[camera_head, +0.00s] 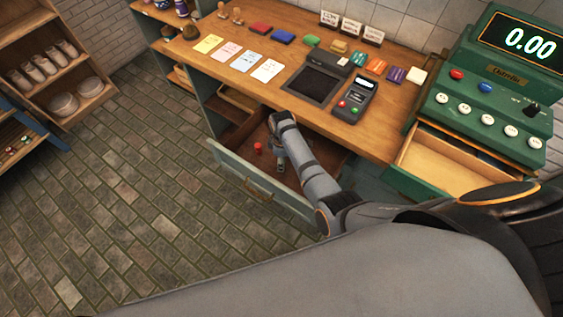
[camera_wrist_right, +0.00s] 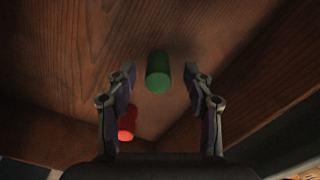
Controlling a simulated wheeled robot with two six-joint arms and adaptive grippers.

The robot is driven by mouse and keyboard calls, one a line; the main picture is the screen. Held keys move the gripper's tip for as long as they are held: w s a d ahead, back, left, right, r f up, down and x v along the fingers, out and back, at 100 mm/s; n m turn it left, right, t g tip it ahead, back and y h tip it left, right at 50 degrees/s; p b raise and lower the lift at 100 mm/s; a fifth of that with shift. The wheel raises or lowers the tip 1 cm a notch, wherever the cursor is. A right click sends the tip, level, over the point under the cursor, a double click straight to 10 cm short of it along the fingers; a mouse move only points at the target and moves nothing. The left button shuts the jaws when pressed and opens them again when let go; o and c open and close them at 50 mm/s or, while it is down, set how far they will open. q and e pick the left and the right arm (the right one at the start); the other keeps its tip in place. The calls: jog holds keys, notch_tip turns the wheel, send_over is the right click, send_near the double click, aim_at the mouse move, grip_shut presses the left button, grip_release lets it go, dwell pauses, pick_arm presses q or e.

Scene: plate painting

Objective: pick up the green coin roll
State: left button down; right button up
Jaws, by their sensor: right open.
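The green coin roll (camera_wrist_right: 158,72) lies on the wooden floor of the open drawer (camera_head: 232,171). In the right wrist view it sits between the fingertips of my right gripper (camera_wrist_right: 160,78), with a gap on both sides. The gripper is open and empty. In the head view my right arm reaches down into the drawer and hides the green roll. A red coin roll (camera_wrist_right: 127,124) lies beside the left finger in the wrist view; it also shows in the head view (camera_head: 258,148). My left gripper is not in view.
The drawer walls surround my right gripper, under the wooden counter (camera_head: 225,72). A card terminal (camera_head: 357,99) and dark pad (camera_head: 315,84) stand on the counter. The green cash register (camera_head: 480,88) with its open drawer (camera_head: 450,167) is at right. The brick floor at left is clear.

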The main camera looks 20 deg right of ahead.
notch_tip(320, 180, down, 2)
jog(key=shift+w, duration=0.15)
grip_shut()
jog(key=shift+r, duration=0.15)
